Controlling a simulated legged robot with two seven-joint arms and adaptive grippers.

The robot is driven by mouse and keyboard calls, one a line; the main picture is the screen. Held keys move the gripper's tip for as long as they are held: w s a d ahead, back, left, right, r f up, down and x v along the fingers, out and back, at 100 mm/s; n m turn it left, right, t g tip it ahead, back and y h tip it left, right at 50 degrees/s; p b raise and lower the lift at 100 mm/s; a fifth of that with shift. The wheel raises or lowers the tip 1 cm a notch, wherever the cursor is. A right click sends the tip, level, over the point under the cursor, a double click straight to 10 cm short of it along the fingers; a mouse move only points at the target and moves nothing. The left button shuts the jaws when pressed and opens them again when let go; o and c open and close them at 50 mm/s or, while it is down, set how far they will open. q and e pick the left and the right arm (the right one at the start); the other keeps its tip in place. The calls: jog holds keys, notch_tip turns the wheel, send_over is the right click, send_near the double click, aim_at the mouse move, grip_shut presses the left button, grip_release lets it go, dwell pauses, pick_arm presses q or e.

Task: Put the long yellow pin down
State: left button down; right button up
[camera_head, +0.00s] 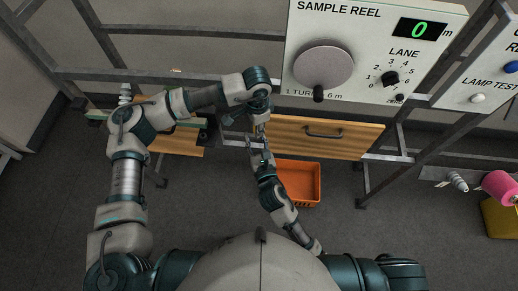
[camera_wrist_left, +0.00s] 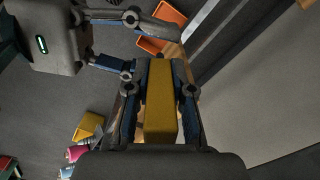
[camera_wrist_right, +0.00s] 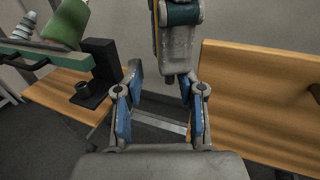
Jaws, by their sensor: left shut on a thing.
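The long yellow pin (camera_wrist_left: 160,110) shows in the left wrist view as a yellow bar between the fingers of my left gripper (camera_wrist_left: 160,100), which is shut on it. In the head view my left gripper (camera_head: 260,128) points down in front of the wooden drawer, and the pin is hard to make out there. My right gripper (camera_head: 256,146) is just below it, close by. In the right wrist view my right gripper (camera_wrist_right: 162,100) has its fingers apart with nothing between them. The left wrist view also shows its spread fingers at upper left.
A wooden drawer (camera_head: 350,138) with a dark handle hangs under the sample reel panel (camera_head: 365,82). An orange bin (camera_head: 308,180) is below it. A wooden board (camera_wrist_right: 55,90) with a dark stand (camera_wrist_right: 100,62) is at left. A pink spool (camera_head: 500,187) is at far right.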

jog(key=shift+w+a, duration=0.2)
jog(key=shift+w, duration=0.4)
jog(key=c, duration=0.7)
jog(key=shift+a, duration=0.1)
grip_shut()
pick_arm(q)
jog(key=c, duration=1)
grip_release()
jog(key=shift+d, duration=0.1)
jog(key=shift+o, duration=0.4)
pick_arm(e)
jog(key=shift+s, duration=0.1)
pick_arm(q)
jog(key=shift+r, duration=0.1)
